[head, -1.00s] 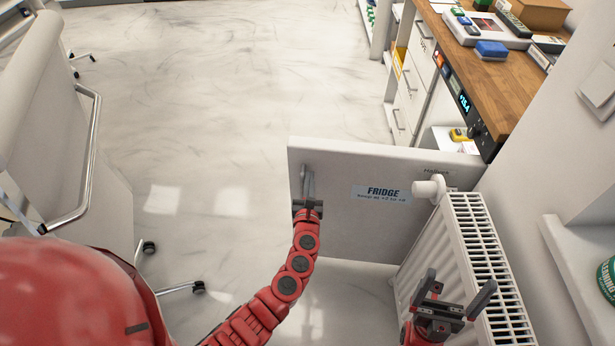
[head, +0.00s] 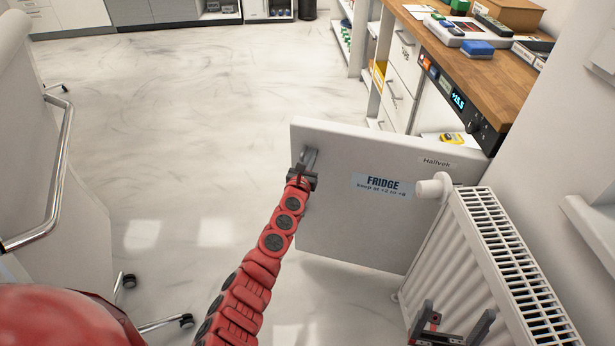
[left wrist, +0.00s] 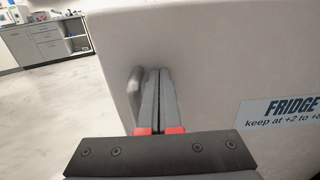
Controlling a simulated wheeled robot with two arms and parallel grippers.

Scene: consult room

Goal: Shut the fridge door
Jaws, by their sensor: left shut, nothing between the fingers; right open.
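The fridge door (head: 345,225) stands wide open, swung out from the counter, its outer face with a FRIDGE label (head: 383,186) towards me. It also fills much of the left wrist view (left wrist: 225,60). A grey bar handle (left wrist: 135,92) is near its free left edge. My left gripper (head: 306,165) is shut and empty, its fingers pointing at the door face just beside the handle. Whether the fingertips touch the door I cannot tell. My right gripper (head: 452,325) is open and empty, low beside the radiator, away from the door.
A white radiator (head: 490,265) stands close in front of the door's hinge side, its valve (head: 433,188) near the door face. The counter (head: 475,70) with drawers and boxes is behind. A couch with a chrome rail (head: 60,190) is at left. The floor left of the door is clear.

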